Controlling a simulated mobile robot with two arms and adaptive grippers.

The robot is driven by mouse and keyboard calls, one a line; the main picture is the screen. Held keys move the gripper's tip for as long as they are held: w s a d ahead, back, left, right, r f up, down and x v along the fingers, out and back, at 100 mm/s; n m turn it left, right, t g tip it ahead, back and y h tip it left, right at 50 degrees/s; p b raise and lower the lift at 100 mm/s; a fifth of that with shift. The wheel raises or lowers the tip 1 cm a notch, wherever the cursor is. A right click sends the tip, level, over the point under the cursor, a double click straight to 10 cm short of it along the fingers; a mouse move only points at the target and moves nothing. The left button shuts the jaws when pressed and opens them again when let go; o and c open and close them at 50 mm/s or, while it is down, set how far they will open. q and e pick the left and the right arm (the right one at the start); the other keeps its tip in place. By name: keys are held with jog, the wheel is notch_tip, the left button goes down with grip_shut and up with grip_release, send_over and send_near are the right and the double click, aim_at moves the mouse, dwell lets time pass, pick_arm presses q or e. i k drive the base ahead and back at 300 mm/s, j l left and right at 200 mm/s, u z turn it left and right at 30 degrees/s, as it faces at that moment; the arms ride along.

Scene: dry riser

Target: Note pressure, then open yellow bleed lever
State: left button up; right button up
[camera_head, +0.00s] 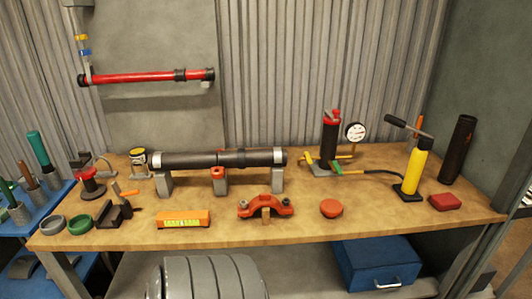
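A round white pressure gauge (355,132) faces me beside a dark and red upright cylinder (329,143) at the right of the wooden bench. Its reading is too small to tell. A small yellow bar (309,159) sticks out low to the left of the cylinder, and a green-handled piece (337,167) lies at its foot. I cannot tell for sure which yellow part is the bleed lever or how it is set. Neither of my grippers is in view.
A black pipe (218,158) rests on stands across the bench (350,220). A yellow hand pump (416,166), black tube (459,150) and red block (445,202) stand at the right. An orange clamp (264,207) and red disc (331,208) lie in front; bench around the disc is clear.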

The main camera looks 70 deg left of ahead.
aim_at(307, 155)
jog(key=u, duration=1.95)
